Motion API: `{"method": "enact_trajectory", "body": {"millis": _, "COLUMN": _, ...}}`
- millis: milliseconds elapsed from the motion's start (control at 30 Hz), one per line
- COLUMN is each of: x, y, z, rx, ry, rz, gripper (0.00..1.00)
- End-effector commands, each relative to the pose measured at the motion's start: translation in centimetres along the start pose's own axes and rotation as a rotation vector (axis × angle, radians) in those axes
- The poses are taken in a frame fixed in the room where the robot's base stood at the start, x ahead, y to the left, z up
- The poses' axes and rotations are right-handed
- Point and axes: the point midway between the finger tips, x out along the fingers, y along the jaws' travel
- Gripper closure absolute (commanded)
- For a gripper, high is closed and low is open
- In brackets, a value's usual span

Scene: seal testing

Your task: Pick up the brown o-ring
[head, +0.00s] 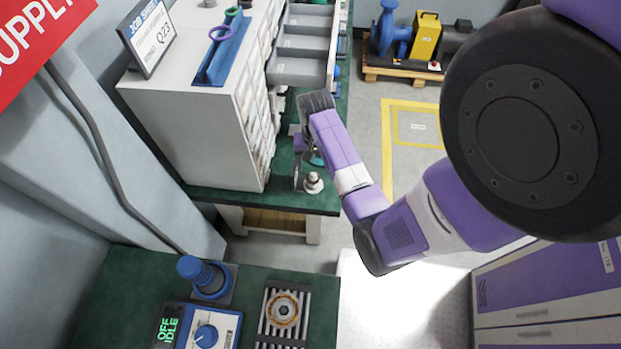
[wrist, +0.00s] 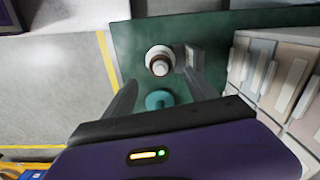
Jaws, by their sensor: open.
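A brown ring (wrist: 153,66), which looks like the brown o-ring, sits around a pale upright post (wrist: 160,68) on the green bench in the wrist view. The post also shows in the head view (head: 313,180), where the brown ring is too small to make out. My gripper (wrist: 160,80) is open and empty, its fingers on either side, with the post between and a little beyond the tips. In the head view my gripper (head: 303,158) is low over the bench, just behind the post.
A teal ring (wrist: 159,100) lies on the bench between my fingers. A grey upright plate (wrist: 194,56) stands close to the right finger. A white drawer cabinet (head: 200,125) with open grey drawers (head: 300,70) borders the bench. A near table holds a slotted fixture (head: 270,315).

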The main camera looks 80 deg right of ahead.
Motion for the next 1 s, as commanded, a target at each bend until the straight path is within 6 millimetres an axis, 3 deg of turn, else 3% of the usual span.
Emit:
{"method": "enact_trajectory", "body": {"millis": 433, "x": 5.3, "y": -0.2, "z": 0.5, "rx": -0.002, "ry": 0.002, "rz": -0.001, "gripper": 0.34}}
{"method": "enact_trajectory", "body": {"millis": 1000, "x": 5.9, "y": -0.2, "z": 0.5, "rx": -0.002, "ry": 0.003, "rz": -0.001, "gripper": 0.34}}
